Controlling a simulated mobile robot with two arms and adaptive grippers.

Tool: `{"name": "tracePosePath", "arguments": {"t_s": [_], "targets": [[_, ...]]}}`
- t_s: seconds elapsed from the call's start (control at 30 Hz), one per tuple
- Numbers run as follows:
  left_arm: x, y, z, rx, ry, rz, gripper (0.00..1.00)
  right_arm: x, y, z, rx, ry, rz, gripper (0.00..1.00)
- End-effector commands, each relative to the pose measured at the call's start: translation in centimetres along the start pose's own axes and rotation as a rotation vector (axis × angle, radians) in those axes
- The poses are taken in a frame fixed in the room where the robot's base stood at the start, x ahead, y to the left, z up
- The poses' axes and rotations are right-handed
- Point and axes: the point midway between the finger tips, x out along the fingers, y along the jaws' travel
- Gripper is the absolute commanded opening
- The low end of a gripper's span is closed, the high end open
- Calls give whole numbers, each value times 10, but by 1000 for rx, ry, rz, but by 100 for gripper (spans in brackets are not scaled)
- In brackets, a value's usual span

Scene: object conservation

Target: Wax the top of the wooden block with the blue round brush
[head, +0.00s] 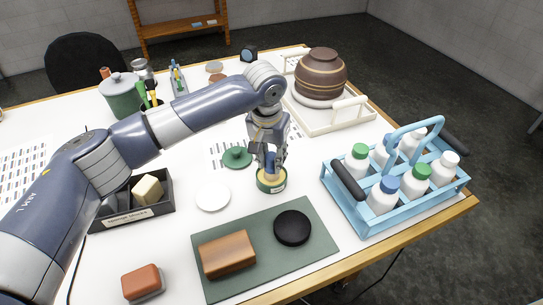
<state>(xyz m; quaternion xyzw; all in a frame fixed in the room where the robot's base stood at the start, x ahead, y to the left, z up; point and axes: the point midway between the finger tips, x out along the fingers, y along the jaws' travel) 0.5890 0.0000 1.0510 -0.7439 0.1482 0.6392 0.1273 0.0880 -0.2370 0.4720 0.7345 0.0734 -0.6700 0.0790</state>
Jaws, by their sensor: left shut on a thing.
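My left gripper (271,157) reaches in from the upper left and is shut on the blue round brush (270,163), of which only a little blue shows between the fingers. The brush is held upright with its lower end at the mouth of an open green wax jar (272,186) with a pale label. Whether the bristles touch the wax is hidden. The brown wooden block (228,254) lies on a green mat (265,272) in front, apart from the gripper. My right gripper is not in view.
A black round pad (292,228) lies on the mat beside the block. A green lid (237,157) and a white disc (213,197) lie near the jar. A blue bottle carrier (350,210) stands at right, a black tray (160,205) at left, a red-brown sanding block (141,281) front left.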

Motion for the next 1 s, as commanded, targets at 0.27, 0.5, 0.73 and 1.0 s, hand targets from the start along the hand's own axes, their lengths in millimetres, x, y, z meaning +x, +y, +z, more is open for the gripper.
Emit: {"name": "tracePosePath", "arguments": {"t_s": [0.27,0.5,0.73,1.0], "targets": [[1,0,1,0,-3,0,3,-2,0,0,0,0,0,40],[2,0,1,0,-3,0,3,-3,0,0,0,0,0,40],[2,0,1,0,-4,0,3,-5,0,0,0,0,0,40],[2,0,2,0,-4,0,3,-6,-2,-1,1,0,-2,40]]}}
